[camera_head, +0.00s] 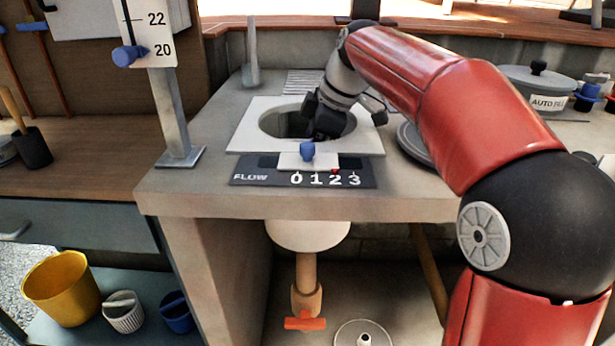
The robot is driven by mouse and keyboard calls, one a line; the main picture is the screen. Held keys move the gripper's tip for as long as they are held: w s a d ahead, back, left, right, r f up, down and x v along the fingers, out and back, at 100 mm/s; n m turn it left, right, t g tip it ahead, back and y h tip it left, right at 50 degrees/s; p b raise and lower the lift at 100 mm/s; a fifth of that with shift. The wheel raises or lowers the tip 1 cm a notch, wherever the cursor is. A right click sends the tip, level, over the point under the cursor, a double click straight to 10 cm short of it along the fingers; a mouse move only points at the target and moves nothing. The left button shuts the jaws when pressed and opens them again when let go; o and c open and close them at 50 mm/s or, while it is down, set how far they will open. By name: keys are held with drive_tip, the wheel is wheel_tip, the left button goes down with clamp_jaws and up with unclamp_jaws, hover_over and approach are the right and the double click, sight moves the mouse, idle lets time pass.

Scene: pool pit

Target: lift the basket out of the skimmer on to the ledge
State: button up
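The skimmer opening is a round hole in a white square plate (250,137) set in the grey ledge (190,187). My gripper (318,134) points down into the right part of this opening. Its fingertips are hidden by the near rim and the dark hole, so I cannot tell whether it is open or shut. The basket in the skimmer cannot be made out. A small white ribbed basket (124,314) with a handle stands on the low shelf at the lower left.
A flow slider with a blue knob (307,151) sits just in front of the plate. A post with a number scale (172,110) stands to the left. A grey round lid (413,143) lies right of the opening. A pot marked AUTO FILL (540,85) stands farther right.

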clamp_jaws()
idle(0.5)
wheel_tip(320, 180, up, 18)
drive_tip(key=p, duration=0.2)
idle(0.5)
idle(0.5)
